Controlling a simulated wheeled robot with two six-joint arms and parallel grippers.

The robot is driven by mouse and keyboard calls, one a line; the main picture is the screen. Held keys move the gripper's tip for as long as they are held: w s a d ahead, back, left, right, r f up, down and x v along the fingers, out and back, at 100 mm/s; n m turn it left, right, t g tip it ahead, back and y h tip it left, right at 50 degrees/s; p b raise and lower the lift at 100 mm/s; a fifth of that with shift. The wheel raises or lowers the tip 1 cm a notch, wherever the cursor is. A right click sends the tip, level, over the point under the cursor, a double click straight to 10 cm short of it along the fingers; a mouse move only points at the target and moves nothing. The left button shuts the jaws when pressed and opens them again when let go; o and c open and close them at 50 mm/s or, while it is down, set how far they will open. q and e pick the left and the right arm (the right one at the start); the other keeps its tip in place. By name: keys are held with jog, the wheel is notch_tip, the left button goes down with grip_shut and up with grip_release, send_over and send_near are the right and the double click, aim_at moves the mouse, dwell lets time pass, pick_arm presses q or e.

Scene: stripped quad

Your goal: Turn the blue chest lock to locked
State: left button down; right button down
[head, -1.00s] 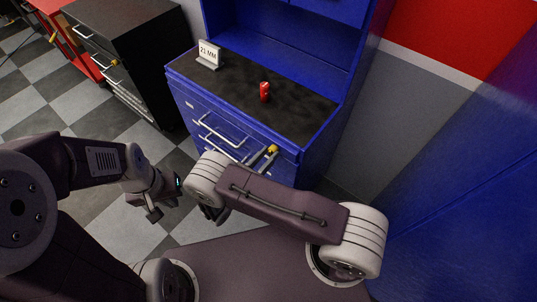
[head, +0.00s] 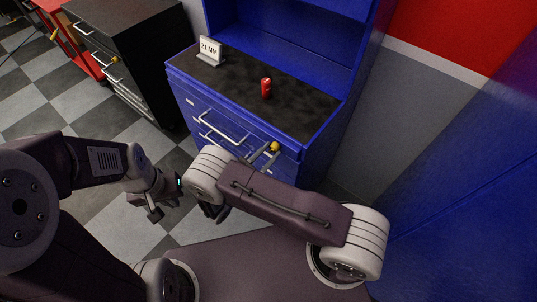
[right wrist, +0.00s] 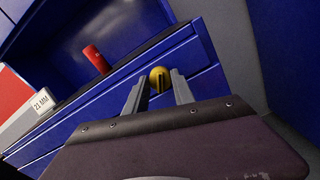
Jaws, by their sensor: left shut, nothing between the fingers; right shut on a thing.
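The blue chest (head: 283,150) stands ahead with a dark top. Its lock is a round yellow knob (head: 275,146) at the upper right of the drawer front. The right wrist view shows the yellow knob (right wrist: 160,75) with a dark slot mark, between two grey fingers. My right gripper (head: 268,153) is shut on this knob; my forearm hides part of the drawers below. I cannot read locked or unlocked from the knob. My left gripper (head: 155,212) is shut and empty, low in front of the chest, away from it.
A red can (head: 266,88) and a "21 MM" sign (head: 210,50) stand on the chest top. A black drawer cabinet (head: 125,65) and a red cart (head: 88,62) are at the left. A blue surface fills the right side. Checkered floor is open at the left.

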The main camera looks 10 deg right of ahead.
jog(key=shift+m+b, duration=2.7)
jog(key=shift+m, duration=3.2)
jog(key=shift+w+r, duration=0.1)
jog(key=c, duration=1.2)
grip_release()
jog(key=shift+o, duration=0.7)
jog(key=shift+w+d, duration=0.15)
